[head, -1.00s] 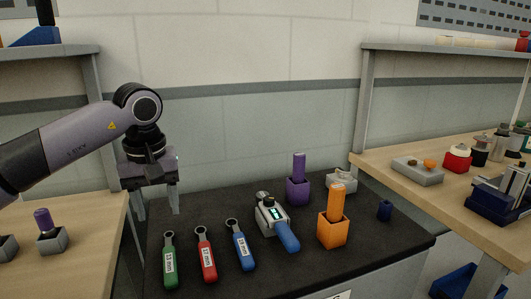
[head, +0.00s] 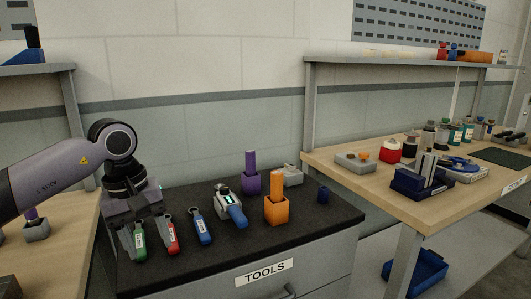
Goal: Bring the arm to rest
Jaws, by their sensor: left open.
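My left arm comes in from the left, and its gripper (head: 143,232) points down over the left end of the black top of the tool cabinet (head: 300,222). The jaws are open, and I see nothing held between them. The fingers overlap the near-left tools in the picture, close to the green wrench (head: 139,246) and the red wrench (head: 172,238). I cannot tell whether they touch. The blue wrench (head: 204,232) lies just to the right, clear of the gripper. My right gripper is not in view.
A grey-and-blue tool (head: 229,205), a purple holder (head: 250,183) and an orange holder (head: 276,210) stand further right on the cabinet. A wooden bench (head: 375,192) with many items is at right. A bench with a grey block (head: 36,231) is at left.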

